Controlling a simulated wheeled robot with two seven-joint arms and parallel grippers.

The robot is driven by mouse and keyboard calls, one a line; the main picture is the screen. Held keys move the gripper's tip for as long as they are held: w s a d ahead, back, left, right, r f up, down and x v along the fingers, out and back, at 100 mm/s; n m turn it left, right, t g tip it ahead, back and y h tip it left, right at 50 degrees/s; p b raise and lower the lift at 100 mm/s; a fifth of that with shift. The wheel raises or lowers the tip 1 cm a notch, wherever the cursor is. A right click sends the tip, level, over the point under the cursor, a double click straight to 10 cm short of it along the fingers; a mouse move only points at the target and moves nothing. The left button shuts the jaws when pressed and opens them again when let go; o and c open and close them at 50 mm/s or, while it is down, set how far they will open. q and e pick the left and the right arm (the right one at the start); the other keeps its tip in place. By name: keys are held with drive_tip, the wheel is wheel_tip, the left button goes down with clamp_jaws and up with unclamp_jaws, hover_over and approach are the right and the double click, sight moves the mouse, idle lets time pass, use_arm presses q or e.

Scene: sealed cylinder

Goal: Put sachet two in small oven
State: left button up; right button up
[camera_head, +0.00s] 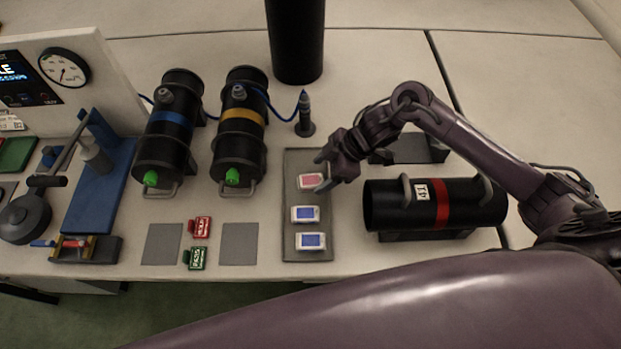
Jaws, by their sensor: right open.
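Three small sachets lie in a column on a grey tray (292,165): a red and white one (311,181) at the back, a blue and white one (305,214) in the middle and another blue and white one (311,241) at the front. I cannot read a number on any of them. My right gripper (322,178) is open, pointing down at the red sachet and partly covering its right side. Whether it touches the sachet is unclear. My left gripper is out of view. No thing is clearly recognisable as a small oven.
A black cylinder with a red band (442,203) lies on a stand right of the tray. Red (202,227) and green (197,259) tags lie between two grey pads. A blue-based lever press (97,190) is far left.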

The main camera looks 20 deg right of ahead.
sight(311, 182)
drive_tip(key=shift+x, duration=1.45)
drive_tip(key=c, duration=1.2)
drive_tip(key=shift+r, duration=0.1)
